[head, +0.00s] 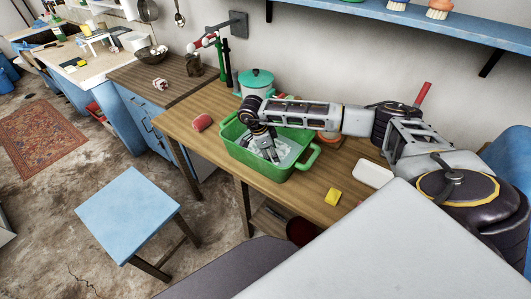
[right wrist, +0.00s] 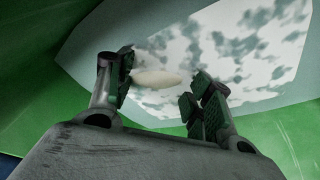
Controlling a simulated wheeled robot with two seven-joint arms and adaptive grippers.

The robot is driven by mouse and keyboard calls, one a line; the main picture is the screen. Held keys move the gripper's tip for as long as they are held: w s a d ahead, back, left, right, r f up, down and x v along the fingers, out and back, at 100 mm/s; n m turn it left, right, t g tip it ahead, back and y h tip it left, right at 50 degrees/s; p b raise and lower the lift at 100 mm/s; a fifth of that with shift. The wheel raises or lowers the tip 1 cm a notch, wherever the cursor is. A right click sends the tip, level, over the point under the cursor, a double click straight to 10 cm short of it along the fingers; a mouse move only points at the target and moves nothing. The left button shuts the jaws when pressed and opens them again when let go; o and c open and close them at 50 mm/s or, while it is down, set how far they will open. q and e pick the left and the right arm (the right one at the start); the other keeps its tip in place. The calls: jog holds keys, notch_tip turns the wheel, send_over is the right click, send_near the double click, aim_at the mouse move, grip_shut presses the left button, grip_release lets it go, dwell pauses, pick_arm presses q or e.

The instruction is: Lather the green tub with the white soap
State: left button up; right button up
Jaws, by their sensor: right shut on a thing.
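The green tub (head: 248,161) stands on the wooden table, with a handle at its right end. My right gripper (head: 271,153) reaches down into the tub from above. In the right wrist view, the right gripper (right wrist: 160,92) is shut on the white soap (right wrist: 157,78), a pale oval between its fingers, partly hidden by them. The soap is close over the tub's floor; I cannot tell whether it touches. The floor (right wrist: 235,50) shows white, foamy-looking patches over grey. The green walls (right wrist: 285,130) rise around it. My left gripper is not in view.
A blue stool (head: 128,212) stands in front.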

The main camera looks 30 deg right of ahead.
aim_at(259, 153)
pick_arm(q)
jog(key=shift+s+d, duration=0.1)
pick_arm(e)
jog(key=shift+w, duration=0.1)
jog(key=shift+w+a+f+b, duration=0.1)
jog(key=shift+w+a+b, duration=0.1)
jog(key=shift+w+b, duration=0.15)
jog(key=shift+w+a+b, duration=0.25)
jog(key=shift+w+b, duration=0.15)
jog(key=shift+w, duration=0.3)
jog(key=shift+w+a+b, duration=0.25)
jog(key=shift+w+b, duration=0.1)
jog(key=shift+w, duration=0.3)
jog(key=shift+w+a+b, duration=0.35)
jog(key=shift+w+b, duration=0.1)
jog(key=shift+w, duration=0.55)
jog(key=shift+s+d+p, duration=0.25)
jog(key=shift+s+p, duration=0.1)
jog(key=shift+s, duration=0.3)
jog(key=shift+s+d+p, duration=0.25)
jog(key=shift+s+p, duration=0.1)
jog(key=shift+s, duration=0.35)
jog(key=shift+s+d+p, duration=0.25)
jog(key=shift+s+p, duration=0.1)
jog(key=shift+s, duration=0.3)
jog(key=shift+s+d+p, duration=0.3)
jog(key=shift+s, duration=0.45)
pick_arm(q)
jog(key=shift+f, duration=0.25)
